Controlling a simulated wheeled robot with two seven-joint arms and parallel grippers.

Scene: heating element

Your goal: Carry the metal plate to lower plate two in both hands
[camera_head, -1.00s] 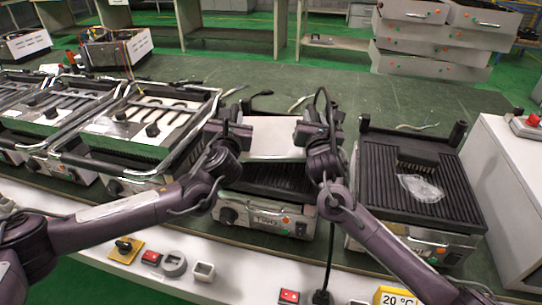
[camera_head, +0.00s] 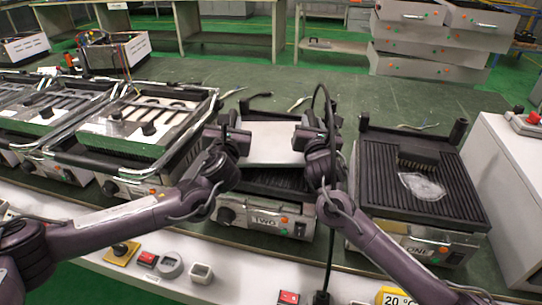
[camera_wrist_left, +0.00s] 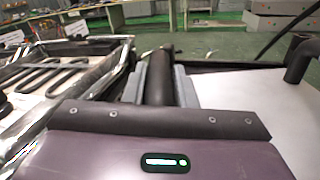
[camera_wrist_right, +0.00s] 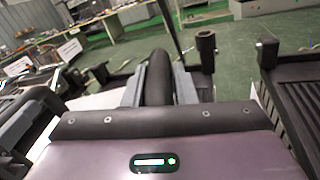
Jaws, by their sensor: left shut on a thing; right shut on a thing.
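The metal plate (camera_head: 270,143) is a flat light-grey sheet, roughly level, held between my two grippers in the head view. It is over the rear part of lower plate two (camera_head: 275,184), the black ribbed plate on the unit marked TWO. I cannot tell whether the two touch. My left gripper (camera_head: 238,136) is shut at the metal plate's left side, and my right gripper (camera_head: 303,139) at its right side. In each wrist view a dark rounded bar sits between the grey fingers. My grippers and forearms hide parts of lower plate two.
Right of it stands unit ONE, a black ribbed plate (camera_head: 430,200) with a clear crumpled piece (camera_head: 422,186). Close on the left is a framed heater unit (camera_head: 150,130). A black post (camera_wrist_left: 300,58) stands behind. A dark cable (camera_head: 331,190) runs beside my right gripper.

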